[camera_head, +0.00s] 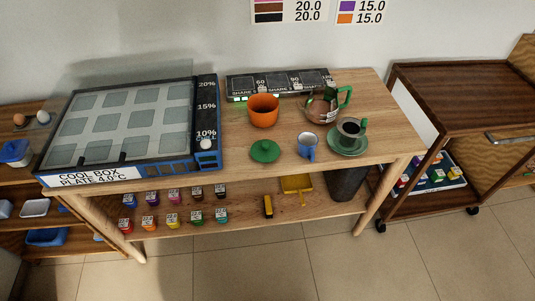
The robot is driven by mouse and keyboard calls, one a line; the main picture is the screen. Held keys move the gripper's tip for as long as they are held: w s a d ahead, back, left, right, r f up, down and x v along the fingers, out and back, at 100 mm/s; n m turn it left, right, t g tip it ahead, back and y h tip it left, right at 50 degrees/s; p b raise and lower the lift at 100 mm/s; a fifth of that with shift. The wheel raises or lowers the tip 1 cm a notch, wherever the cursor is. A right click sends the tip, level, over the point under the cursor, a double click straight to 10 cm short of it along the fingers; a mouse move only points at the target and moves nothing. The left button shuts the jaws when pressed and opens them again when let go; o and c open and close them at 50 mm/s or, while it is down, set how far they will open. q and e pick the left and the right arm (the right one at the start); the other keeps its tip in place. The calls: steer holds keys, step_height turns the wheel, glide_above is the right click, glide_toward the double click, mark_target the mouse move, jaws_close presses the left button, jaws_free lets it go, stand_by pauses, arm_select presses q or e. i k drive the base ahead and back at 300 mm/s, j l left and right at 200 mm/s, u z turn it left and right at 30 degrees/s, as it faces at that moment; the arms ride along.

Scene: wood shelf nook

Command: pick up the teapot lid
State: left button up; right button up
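A round green lid with a small knob (265,151) lies on the wooden table top near its front edge. The brown teapot (323,107) with a green handle and spout stands further back and to the right, near the rear of the table. An orange pot (263,110) stands behind the green lid, apart from it. Neither of my grippers is in view.
A blue cup (308,146) stands right of the lid; a dark cup (351,129) sits on a green saucer (346,148) beyond it. The cool box (85,177) fills the left side. A black panel (240,89) lies behind. Bare wood surrounds the lid.

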mark_target(262, 150)
steer(key=i+l+u, duration=0.15)
steer(key=l+u, duration=0.25)
steer(key=l, duration=0.7)
steer(key=l+u, duration=0.4)
steer(key=l, duration=0.7)
